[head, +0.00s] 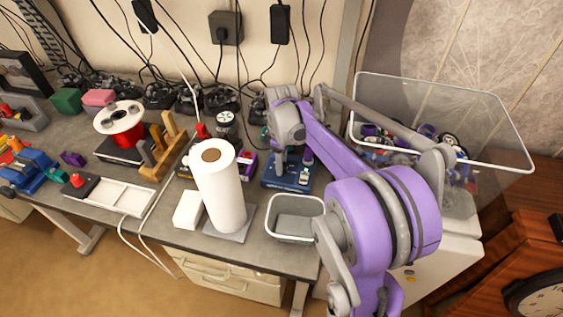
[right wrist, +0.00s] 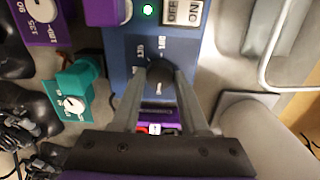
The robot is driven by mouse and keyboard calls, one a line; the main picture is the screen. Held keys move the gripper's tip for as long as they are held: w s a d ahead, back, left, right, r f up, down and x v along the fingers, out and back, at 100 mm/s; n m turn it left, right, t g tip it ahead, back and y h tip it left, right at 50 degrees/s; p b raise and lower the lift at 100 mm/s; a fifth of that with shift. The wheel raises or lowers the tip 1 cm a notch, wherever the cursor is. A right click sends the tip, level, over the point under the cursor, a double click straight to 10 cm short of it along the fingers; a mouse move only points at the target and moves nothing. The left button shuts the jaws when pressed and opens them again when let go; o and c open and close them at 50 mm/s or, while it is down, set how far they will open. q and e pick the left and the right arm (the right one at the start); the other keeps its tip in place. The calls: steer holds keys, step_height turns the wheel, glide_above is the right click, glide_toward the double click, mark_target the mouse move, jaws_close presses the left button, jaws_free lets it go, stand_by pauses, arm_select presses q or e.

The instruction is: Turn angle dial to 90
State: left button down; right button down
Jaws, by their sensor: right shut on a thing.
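The blue device (head: 279,180) stands on the workbench behind the small tray; it fills the middle of the right wrist view (right wrist: 132,52). It has a dark round angle dial (right wrist: 159,72) with white degree marks around it, 180 and 135 among them. My right gripper (right wrist: 157,82) is shut on this dial, one finger on each side, and hides part of the scale. The dial's exact pointer angle cannot be read. The device also has an OFF/ON switch (right wrist: 185,11) and a lit green lamp (right wrist: 148,10). My left gripper is not in view.
A purple dial box (right wrist: 42,18) and a teal dial box (right wrist: 76,92) stand beside the blue device. A white paper roll (head: 220,190) and a grey tray (head: 294,229) stand in front. A wire-rimmed bin (head: 490,130) is at the right.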

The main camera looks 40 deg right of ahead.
steer(key=m, duration=0.4)
steer(key=m+b, duration=0.1)
steer(key=m, duration=0.3)
steer(key=shift+m, duration=0.3)
steer(key=m, duration=0.8)
steer(key=shift+m+b, duration=0.3)
stand_by(0.3)
steer(key=shift+c, duration=2.1)
jaws_free()
